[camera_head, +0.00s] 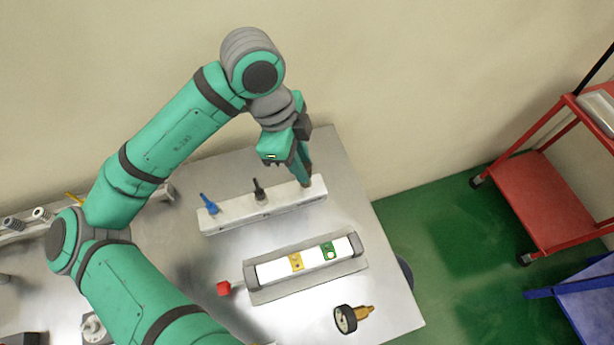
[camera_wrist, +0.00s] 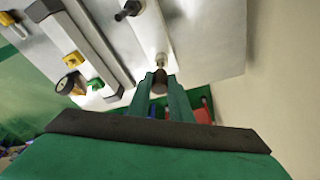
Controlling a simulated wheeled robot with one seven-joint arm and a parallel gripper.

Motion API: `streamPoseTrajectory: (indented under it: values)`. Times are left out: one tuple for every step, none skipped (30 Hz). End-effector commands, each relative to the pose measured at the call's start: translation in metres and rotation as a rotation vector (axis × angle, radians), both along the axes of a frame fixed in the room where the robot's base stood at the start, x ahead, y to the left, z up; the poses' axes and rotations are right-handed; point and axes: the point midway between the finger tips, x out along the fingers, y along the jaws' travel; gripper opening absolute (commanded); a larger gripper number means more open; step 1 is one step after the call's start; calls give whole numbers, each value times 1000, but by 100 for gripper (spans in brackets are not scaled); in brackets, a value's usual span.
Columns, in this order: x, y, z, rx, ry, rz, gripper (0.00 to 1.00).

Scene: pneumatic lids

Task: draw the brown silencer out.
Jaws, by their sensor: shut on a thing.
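The brown silencer (camera_wrist: 159,78) is between the fingertips of my gripper (camera_wrist: 160,84), which is shut on it. In the head view my gripper (camera_head: 304,178) points down at the right end of a pale block (camera_head: 285,205), and the silencer's brown tip (camera_head: 307,184) shows just below the fingers. In the wrist view a pale metal stem (camera_wrist: 161,60) shows between the brown body and the block. I cannot tell how deep the stem sits in its hole. The fingers hide part of the silencer.
On the block stand a black fitting (camera_head: 259,189) and a blue fitting (camera_head: 209,204). In front lies a rail unit (camera_head: 275,270) with yellow and green parts. A red knob (camera_head: 223,288) and a gauge (camera_head: 346,319) are nearby. A red cart (camera_head: 550,195) stands right.

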Motion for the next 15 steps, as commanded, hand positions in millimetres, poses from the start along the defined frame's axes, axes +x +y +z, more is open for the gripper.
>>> streamPoseTrajectory:
  values:
    - [0,0,2,0,-1,0,0]
    - [0,0,4,1,-1,-1,0]
    - [1,0,6,1,-1,-1,0]
    - [1,0,8,1,-1,-1,0]
    - [1,0,10,0,-1,-1,0]
    - [1,0,12,0,-1,-1,0]
    - [0,0,14,0,-1,-1,0]
    - [0,0,16,1,0,-1,0]
    - [0,0,18,1,0,-1,0]
    - [0,0,20,1,0,0,0]
    - [0,0,22,2,-1,0,0]
    - [0,0,24,2,-1,0,0]
    - [0,0,26,1,-1,0,0]
    - [0,0,28,1,-1,0,0]
    - [0,0,30,1,0,0,0]
